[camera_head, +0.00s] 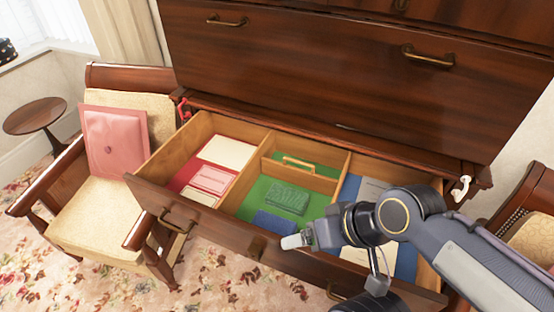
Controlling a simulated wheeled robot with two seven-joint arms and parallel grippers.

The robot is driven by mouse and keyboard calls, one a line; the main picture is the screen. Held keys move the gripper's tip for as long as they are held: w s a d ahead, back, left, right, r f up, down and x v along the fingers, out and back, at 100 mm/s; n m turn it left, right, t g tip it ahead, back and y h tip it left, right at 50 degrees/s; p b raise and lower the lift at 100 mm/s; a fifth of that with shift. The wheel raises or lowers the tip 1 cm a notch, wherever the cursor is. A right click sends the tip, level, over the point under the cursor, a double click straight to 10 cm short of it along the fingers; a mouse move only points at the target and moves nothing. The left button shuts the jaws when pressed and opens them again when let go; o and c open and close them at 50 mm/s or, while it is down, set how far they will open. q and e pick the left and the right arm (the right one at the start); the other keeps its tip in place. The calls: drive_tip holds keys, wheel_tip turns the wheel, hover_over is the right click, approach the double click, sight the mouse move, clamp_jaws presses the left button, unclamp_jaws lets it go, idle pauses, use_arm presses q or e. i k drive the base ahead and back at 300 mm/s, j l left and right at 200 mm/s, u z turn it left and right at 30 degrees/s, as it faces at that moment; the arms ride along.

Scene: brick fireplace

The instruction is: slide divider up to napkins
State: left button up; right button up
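A wooden divider (300,176) crosses the middle compartment of the open drawer (151,197), toward the back. A brass handle (298,162) shows at its top. In front of it, on the green lining, lies a green embossed block (287,196), apart from the divider. A dark blue folded item (273,223) lies at the compartment's front. I cannot tell for sure which of these are the napkins. My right gripper (291,241) is over the drawer's front edge, right of the blue item, with its pale tip pointing left. Whether it is open is unclear. My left gripper is out of view.
The left compartment holds cream and pink flat items (210,179) on red lining. The right compartment has a pale sheet (370,190) on blue, partly hidden by my arm. Chairs flank the drawer; the left one (95,215) holds a pink cushion (115,142).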

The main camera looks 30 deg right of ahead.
sight(320, 184)
drive_tip(key=i+j+z, duration=0.15)
drive_tip(key=z, duration=0.2)
drive_tip(key=i+j+z, duration=0.2)
drive_tip(key=z, duration=0.2)
drive_tip(key=i+j+z, duration=0.1)
drive_tip(key=z, duration=0.25)
drive_tip(key=j, duration=0.1)
